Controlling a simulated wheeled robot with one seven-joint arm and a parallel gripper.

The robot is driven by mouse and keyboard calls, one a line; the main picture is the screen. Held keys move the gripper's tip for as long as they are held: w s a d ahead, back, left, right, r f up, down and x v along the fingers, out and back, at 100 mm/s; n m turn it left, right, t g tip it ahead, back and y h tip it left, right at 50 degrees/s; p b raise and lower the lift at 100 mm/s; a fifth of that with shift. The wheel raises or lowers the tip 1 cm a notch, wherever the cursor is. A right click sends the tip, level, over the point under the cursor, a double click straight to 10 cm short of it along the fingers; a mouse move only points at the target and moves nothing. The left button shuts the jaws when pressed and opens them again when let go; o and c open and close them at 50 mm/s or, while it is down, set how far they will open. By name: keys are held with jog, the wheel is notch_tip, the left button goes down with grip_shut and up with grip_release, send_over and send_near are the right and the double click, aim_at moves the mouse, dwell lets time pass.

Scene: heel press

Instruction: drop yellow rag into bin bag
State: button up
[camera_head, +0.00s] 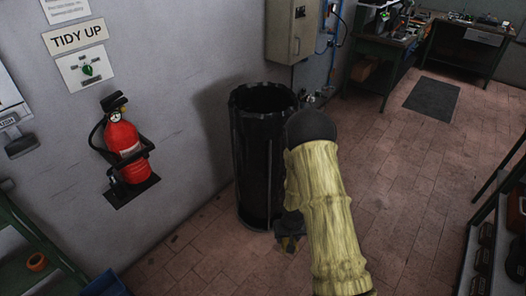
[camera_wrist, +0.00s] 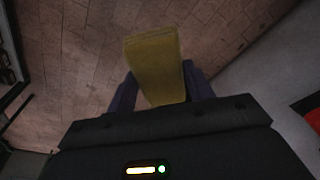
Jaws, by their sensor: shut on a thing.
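The yellow rag (camera_wrist: 154,62) is a folded strip between the two fingers of my gripper (camera_wrist: 160,88) in the wrist view. My gripper is shut on it, and tiled floor shows beyond. The bin bag (camera_head: 262,165) is black, lines a tall round bin against the wall in the head view, and is open at the top. My sleeved arm stands just right of it. A dark shape low beside the bin's base looks like my gripper end, mostly hidden by my arm. I cannot make out the rag clearly in the head view.
A red fire extinguisher (camera_head: 124,148) hangs on the left wall, under a "TIDY UP" sign (camera_head: 75,36). A grey cabinet (camera_head: 292,30) is on the wall behind the bin. A workbench (camera_head: 385,45) stands at the back. Shelving (camera_head: 500,225) is at the right edge. The middle floor is clear.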

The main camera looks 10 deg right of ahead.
jog(key=s+f+b, duration=0.1)
jog(key=s+f, duration=0.2)
jog(key=f, duration=1.1)
jog(key=shift+s+f, duration=0.15)
jog(key=shift+s, duration=0.2)
